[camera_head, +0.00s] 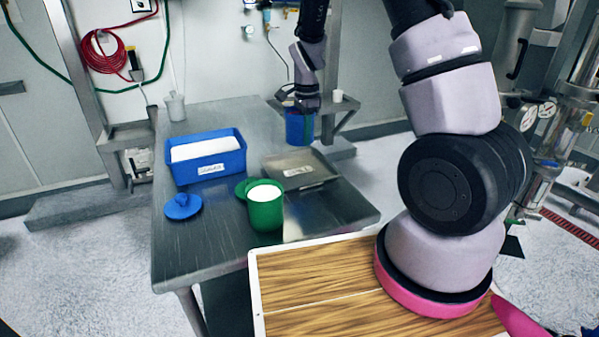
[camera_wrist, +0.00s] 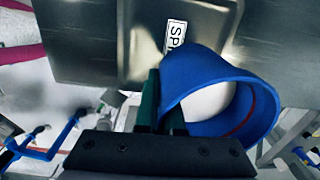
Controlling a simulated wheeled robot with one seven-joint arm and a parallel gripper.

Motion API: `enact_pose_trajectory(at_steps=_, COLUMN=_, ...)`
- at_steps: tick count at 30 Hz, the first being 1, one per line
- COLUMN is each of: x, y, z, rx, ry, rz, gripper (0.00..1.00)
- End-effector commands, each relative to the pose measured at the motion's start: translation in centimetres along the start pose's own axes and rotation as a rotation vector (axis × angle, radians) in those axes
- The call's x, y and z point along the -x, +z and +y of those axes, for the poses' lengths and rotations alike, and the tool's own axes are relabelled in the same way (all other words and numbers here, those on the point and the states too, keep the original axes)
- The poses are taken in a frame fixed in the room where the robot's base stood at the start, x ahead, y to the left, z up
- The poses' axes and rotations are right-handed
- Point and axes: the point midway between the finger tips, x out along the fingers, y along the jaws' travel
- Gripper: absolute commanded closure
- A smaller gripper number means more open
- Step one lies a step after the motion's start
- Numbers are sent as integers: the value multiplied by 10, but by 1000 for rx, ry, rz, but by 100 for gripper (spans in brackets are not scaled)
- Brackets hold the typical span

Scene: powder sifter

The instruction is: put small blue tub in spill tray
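The small blue tub (camera_head: 296,127) hangs from my gripper (camera_head: 302,103) beyond the far side of the spill tray in the head view. In the wrist view the tub (camera_wrist: 262,92) is tilted towards the camera, with white content inside. The dark green fingers (camera_wrist: 160,108) are closed on its wall. The spill tray (camera_head: 290,160) is a shallow metal tray with a white label, on the right part of the steel table. In the wrist view a label starting "SP" (camera_wrist: 176,36) shows on metal just beyond the tub. The tub appears apart from the tray.
A blue bin (camera_head: 207,178) of white material stands at the table's left. A green tub (camera_head: 265,213) with white content stands in front of the tray, a green lid (camera_head: 245,187) beside it. A blue lid (camera_head: 182,207) lies at the left edge. A side shelf (camera_head: 345,115) is behind.

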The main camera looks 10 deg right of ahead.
Motion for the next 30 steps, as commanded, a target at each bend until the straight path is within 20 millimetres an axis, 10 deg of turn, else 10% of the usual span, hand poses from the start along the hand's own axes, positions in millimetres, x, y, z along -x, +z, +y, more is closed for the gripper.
enact_pose_trajectory(at_steps=10, x=-5, y=21, z=9, rx=-311, ry=-7, rz=8, gripper=100)
enact_pose_trajectory(at_steps=30, x=-95, y=21, z=12, rx=-323, ry=-6, rz=8, gripper=100)
